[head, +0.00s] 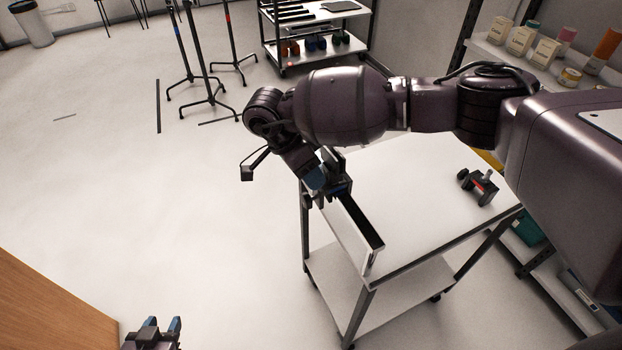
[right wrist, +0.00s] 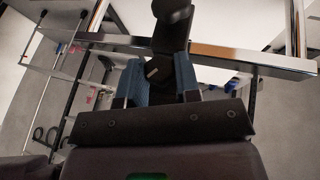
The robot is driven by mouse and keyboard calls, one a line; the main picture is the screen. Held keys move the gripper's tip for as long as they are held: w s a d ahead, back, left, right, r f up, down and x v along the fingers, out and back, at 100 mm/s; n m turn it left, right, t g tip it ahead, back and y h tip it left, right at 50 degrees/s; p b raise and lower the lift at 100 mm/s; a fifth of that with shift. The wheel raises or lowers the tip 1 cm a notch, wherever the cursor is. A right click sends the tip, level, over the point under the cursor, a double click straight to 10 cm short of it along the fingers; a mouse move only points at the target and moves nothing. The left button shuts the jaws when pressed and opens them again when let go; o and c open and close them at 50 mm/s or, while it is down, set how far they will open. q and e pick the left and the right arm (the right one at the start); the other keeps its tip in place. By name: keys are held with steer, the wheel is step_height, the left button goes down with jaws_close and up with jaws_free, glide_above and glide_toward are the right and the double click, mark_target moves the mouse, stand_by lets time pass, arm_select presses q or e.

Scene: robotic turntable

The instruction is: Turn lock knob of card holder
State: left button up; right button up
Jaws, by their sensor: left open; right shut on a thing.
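The card holder (head: 362,228) is a long dark strip with a pale edge along the left edge of the white table. My right gripper (head: 325,190) is at the holder's far end, seen from above. In the right wrist view, its blue fingers (right wrist: 160,80) are shut on a black part (right wrist: 168,50), which seems to be the lock knob. The gripper hides most of this part in the head view, so its turn angle cannot be told. My left gripper (head: 160,328) is open and empty at the bottom left, far from the table.
The white table (head: 420,185) has a lower shelf and is mostly bare. A dark device with a red part (head: 479,187) stands at its right side. Shelves with jars (head: 550,50) are at the right. Black stands (head: 205,75) and a cart are behind.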

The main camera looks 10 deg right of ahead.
steer(key=shift+f+g+b, duration=0.1)
steer(key=shift+g+b, duration=0.35)
steer(key=shift+g, duration=0.05)
arm_select(q)
steer(key=shift+s+f, duration=0.25)
steer(key=shift+f, duration=0.7)
steer(key=shift+s, duration=0.2)
arm_select(e)
steer(key=o, duration=0.9)
steer(key=shift+o, duration=0.2)
arm_select(q)
steer(key=shift+w, duration=0.15)
arm_select(e)
steer(key=shift+w+a+r, duration=0.1)
steer(key=shift+r, duration=0.1)
arm_select(q)
steer(key=shift+s+f+b, duration=0.3)
steer(key=shift+f+b, duration=0.35)
steer(key=shift+f, duration=0.2)
arm_select(e)
steer(key=v, duration=1)
steer(key=shift+a+r, duration=0.2)
steer(key=shift+a, duration=0.05)
